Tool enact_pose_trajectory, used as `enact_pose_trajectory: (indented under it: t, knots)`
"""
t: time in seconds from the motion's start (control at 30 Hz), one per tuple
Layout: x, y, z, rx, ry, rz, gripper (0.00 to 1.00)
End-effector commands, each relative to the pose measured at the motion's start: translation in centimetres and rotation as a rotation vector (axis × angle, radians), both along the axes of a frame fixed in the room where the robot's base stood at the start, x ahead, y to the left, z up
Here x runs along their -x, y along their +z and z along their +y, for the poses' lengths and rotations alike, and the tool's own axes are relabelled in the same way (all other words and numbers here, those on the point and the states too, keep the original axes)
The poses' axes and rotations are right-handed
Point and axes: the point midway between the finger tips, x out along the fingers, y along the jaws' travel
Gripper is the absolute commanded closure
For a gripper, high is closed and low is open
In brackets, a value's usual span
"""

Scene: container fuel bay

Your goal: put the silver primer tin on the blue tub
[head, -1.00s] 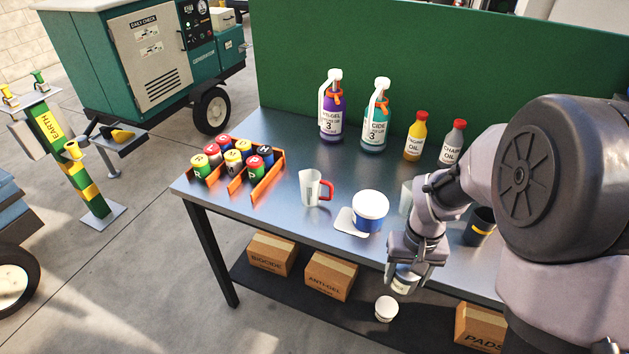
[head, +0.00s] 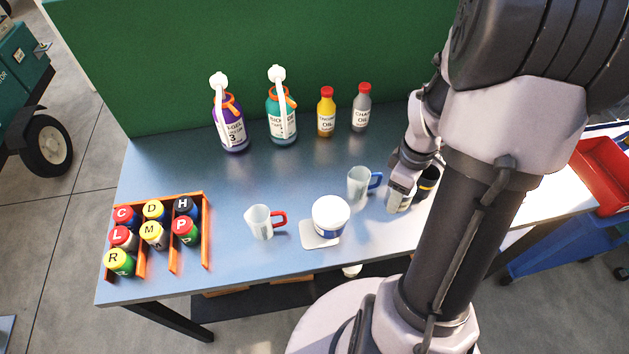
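The blue tub (head: 329,228) has a wide white lid and stands upright near the table's front edge, partly on a pale square pad. My gripper (head: 402,184) is to the right of the tub, pointing down. The silver primer tin (head: 398,201) is at its fingertips, and the gripper appears shut on it. My arm hides part of this area, and I cannot tell whether the tin touches the table.
A blue-handled jug (head: 358,184) stands between tub and gripper; a black cup (head: 428,182) is close right of the tin. A red-handled jug (head: 261,222) is left of the tub. Bottles, including a yellow one (head: 326,112), line the back. An orange rack (head: 206,232) holds several cans.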

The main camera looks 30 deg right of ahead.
Motion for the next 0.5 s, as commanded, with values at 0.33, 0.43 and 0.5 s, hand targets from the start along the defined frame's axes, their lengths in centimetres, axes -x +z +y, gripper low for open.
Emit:
enact_pose_trajectory:
  t: [0.33,0.43,0.5]
  knots:
    - [-5.3,-1.3,8.4,0.001,0.018,0.0,0.94]
    - [-6.8,-1.5,10.9,0.0,0.016,0.0,0.94]
    - [-7.5,-1.5,11.9,0.0,0.012,0.0,0.94]
